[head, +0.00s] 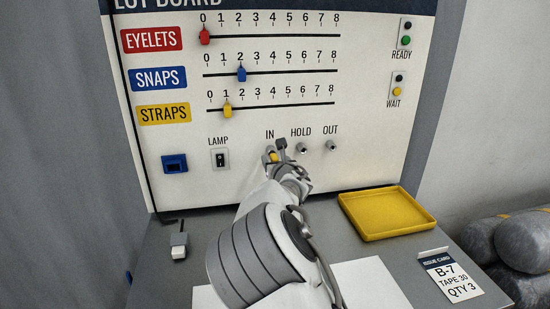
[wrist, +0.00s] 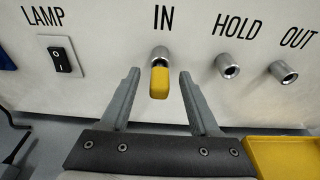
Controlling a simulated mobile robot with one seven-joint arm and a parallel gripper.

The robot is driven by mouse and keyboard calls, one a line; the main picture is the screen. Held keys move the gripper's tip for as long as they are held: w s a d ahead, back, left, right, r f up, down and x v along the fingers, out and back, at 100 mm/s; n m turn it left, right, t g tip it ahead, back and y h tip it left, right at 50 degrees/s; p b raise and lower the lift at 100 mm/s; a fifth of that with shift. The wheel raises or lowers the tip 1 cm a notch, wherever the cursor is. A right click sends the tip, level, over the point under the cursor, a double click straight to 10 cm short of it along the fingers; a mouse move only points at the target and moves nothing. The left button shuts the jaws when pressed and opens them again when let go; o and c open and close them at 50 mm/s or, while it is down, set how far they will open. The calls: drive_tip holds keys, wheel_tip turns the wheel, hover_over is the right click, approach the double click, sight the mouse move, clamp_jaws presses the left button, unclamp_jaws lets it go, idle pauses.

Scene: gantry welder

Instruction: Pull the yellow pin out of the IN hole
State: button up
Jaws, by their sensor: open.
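The yellow pin (wrist: 160,82) sits in the IN hole (wrist: 160,54) on the white board, its yellow handle sticking out towards me and hanging a little downward. In the head view the pin (head: 273,157) shows only in part beside my gripper. My gripper (wrist: 159,85) is open, with one grey finger on each side of the pin. A gap shows between each finger and the pin in the wrist view. In the head view my gripper (head: 276,149) is at the board just below the IN label.
The empty HOLD hole (wrist: 229,66) and OUT hole (wrist: 284,72) are to the right. A lamp switch (head: 220,158) is to the left. A yellow tray (head: 384,236) lies on the grey bench at right, near an issue card (head: 452,277). Sliders (head: 241,74) are above.

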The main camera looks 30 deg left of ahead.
drive_tip(key=shift+w+a, duration=0.15)
drive_tip(key=shift+w, duration=0.05)
drive_tip(key=shift+c, duration=0.3)
clamp_jaws()
drive_tip(key=shift+s+f+b, duration=0.1)
drive_tip(key=shift+s+b, duration=0.1)
drive_tip(key=shift+b, duration=0.1)
drive_tip(key=shift+f+b+v, duration=0.15)
drive_tip(key=shift+b+v, duration=0.7)
drive_tip(key=shift+v, duration=0.05)
drive_tip(key=shift+f+b+v, duration=0.2)
drive_tip(key=shift+b+v, duration=0.7)
drive_tip(key=shift+v, duration=0.05)
drive_tip(key=shift+f+b+v, duration=0.15)
drive_tip(key=shift+b+v, duration=0.7)
drive_tip(key=shift+v, duration=0.05)
drive_tip(key=shift+d, duration=0.2)
